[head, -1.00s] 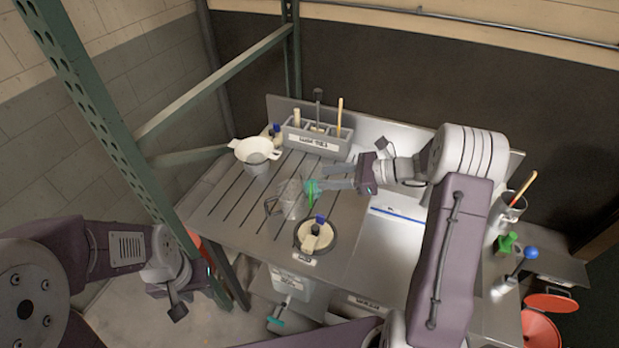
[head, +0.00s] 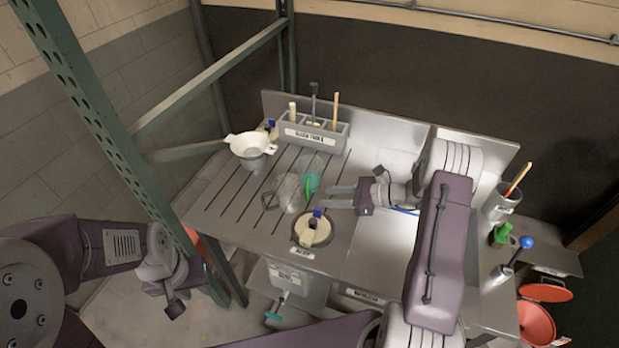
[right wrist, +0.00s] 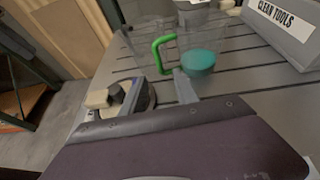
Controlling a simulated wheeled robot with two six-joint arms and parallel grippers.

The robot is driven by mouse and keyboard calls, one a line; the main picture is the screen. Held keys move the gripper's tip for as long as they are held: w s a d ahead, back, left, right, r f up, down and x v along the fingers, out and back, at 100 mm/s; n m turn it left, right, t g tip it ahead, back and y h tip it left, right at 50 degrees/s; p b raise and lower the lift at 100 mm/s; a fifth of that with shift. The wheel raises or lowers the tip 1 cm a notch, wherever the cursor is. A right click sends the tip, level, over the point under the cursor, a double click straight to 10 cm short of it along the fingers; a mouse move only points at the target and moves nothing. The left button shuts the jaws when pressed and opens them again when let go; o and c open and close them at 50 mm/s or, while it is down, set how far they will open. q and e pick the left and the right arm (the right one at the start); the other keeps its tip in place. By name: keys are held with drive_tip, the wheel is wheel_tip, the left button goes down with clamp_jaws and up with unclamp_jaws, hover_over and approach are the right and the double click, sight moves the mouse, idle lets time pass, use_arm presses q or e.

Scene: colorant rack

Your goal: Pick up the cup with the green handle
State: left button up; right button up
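The cup with the green handle is a clear cup on the grooved steel table; its green handle (head: 308,188) faces my right gripper in the head view. A teal round shape (right wrist: 198,62) shows through or in the cup in the right wrist view, where the green handle (right wrist: 158,42) stands just ahead of the fingers. My right gripper (head: 329,197) is open and empty, its fingertips just short of the handle and apart from it. My left gripper (head: 172,292) hangs low at the left, away from the table; its fingers cannot be made out.
Another clear cup (head: 287,194) stands close beside it. A round pot (head: 316,242) with a brush sits nearer the front. A white strainer (head: 254,143) rests on a container at the far left. A grey tool holder (head: 315,137) is at the back. A green post (head: 95,110) borders the left.

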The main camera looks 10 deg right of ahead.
sight(309, 180)
drive_tip(key=p+x, duration=0.1)
drive_tip(key=x, duration=0.5)
drive_tip(key=shift+w+a+f, duration=0.1)
drive_tip(key=shift+a, duration=0.05)
clamp_jaws()
idle(1.1)
